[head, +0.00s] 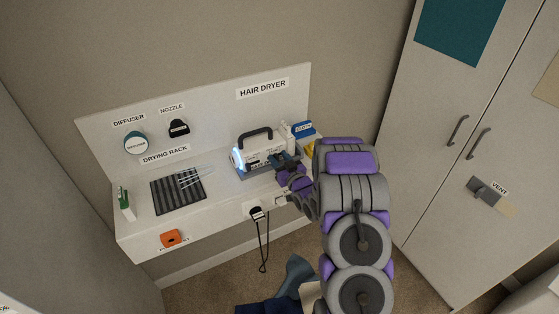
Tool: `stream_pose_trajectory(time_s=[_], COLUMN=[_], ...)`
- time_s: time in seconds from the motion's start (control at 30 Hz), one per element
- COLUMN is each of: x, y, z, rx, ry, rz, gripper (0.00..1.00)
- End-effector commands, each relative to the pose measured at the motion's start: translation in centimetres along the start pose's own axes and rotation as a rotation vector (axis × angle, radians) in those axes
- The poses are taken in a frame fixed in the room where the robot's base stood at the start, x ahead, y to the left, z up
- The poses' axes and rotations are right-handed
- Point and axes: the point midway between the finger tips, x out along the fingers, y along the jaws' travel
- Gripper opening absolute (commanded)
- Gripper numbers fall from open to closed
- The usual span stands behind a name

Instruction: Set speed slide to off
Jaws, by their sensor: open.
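My gripper (284,161) is open at the unit's front right side, reaching in from the right. I cannot tell whether it touches the unit. The speed slide cannot be made out; it is too small or hidden behind my gripper.
A diffuser (136,142) and nozzle (179,128) hang behind. A black cord (264,240) hangs in front. A cabinet (440,170) stands right.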

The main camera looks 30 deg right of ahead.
Motion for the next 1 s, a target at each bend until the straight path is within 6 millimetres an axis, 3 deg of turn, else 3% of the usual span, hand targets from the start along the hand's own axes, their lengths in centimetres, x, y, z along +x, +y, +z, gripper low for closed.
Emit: stream_pose_trajectory(time_s=[0.27, 0.7, 1.0], x=[0.08, 0.07, 0.06], y=[-0.01, 0.01, 0.03], z=[0.02, 0.03, 0.04], rx=[0.0, 0.0, 0.001], ry=[0.0, 0.0, 0.0], rz=[0.0, 0.0, 0.0], gripper=[0.42, 0.0, 0.0])
